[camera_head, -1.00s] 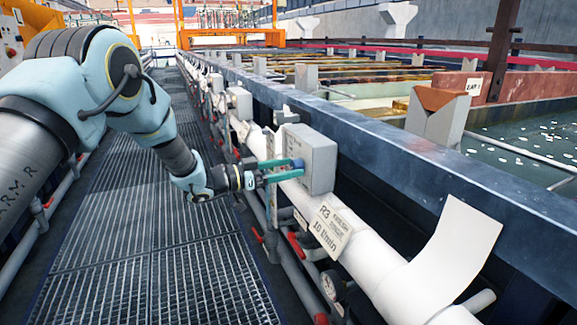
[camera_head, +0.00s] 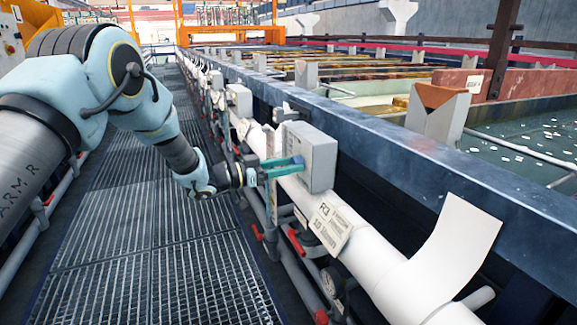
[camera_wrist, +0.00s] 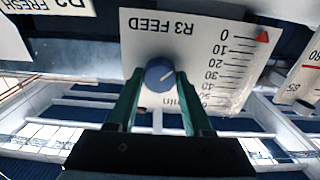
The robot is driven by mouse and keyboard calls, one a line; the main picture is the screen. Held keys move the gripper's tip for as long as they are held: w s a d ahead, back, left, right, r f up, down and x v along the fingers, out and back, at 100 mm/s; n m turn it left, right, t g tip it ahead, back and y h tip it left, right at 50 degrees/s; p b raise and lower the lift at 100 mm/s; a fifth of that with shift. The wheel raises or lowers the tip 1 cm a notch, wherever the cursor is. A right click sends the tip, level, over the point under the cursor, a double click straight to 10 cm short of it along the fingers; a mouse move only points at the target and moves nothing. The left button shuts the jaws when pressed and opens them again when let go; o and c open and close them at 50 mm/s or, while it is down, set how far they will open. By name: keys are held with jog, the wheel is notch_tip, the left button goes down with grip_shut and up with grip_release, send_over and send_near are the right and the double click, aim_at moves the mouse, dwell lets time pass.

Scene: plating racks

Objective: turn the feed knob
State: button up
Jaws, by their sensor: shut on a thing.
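The blue feed knob (camera_wrist: 160,74) sits on a white panel (camera_wrist: 205,45) marked "R3 FEED", which appears upside down in the wrist view. The panel has a scale from 0 upward with a red triangle near 0. A light line on the knob points up and right in the wrist view. My gripper (camera_wrist: 160,80) has its two green fingers on either side of the knob, shut on it.
A white pipe (camera_head: 375,255) runs below the box, with an R3 label (camera_head: 328,227) on it. Red-handled valves (camera_head: 296,243) and a gauge (camera_head: 333,283) sit beneath. A blue tank rim (camera_head: 430,165) lies to the right. The grated walkway (camera_head: 165,270) is clear.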

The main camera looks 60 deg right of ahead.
grip_shut()
jog(key=shift+f+b, duration=0.1)
jog(key=shift+b, duration=0.35)
jog(key=shift+m+b, duration=3.5)
jog(key=shift+b, duration=0.65)
jog(key=o, duration=1.2)
grip_release()
jog(key=shift+c, duration=0.2)
